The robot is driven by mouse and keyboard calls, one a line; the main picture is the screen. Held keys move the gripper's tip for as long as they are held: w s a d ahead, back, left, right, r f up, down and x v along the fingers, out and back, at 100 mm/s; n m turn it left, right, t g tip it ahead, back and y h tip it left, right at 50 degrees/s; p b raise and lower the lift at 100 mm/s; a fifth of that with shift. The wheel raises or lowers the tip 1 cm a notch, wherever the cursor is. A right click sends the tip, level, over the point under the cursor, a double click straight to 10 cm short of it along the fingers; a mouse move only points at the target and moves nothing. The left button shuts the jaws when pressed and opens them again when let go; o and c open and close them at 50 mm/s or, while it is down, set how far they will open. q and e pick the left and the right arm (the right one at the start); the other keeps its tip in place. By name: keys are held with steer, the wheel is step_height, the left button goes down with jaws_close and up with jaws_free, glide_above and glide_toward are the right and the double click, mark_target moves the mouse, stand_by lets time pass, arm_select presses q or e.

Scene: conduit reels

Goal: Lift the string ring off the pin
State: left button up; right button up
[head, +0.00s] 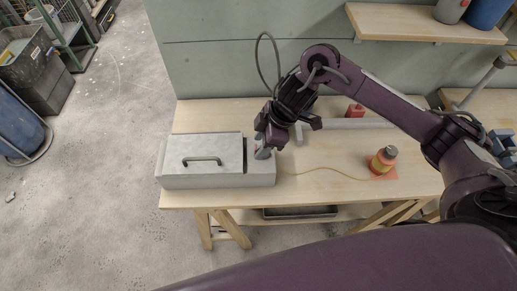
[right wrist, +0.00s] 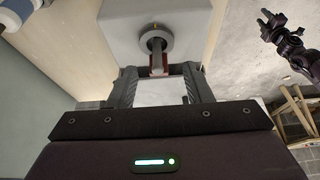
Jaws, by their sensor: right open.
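A grey box (head: 205,178) with a dark bar handle lies at the left of the bench. My right gripper (head: 264,152) is at the box's right end. In the right wrist view its two fingers (right wrist: 159,88) are apart and point at the grey end of the box (right wrist: 125,25). A round grey collar (right wrist: 157,34) is there, with a dark pin-like piece and a small red part (right wrist: 158,71) in line with the gap. I cannot make out the string ring clearly.
A red block (head: 355,110) and a grey rail (head: 345,123) are at the back of the bench (head: 220,116). A dark arm end (right wrist: 287,38), seemingly my left gripper, shows in the right wrist view. The bench's front middle is mostly clear.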

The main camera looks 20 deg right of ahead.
steer(key=shift+x, duration=1.35)
steer(key=shift+w, duration=0.1)
jaws_close()
steer(key=shift+r, duration=0.1)
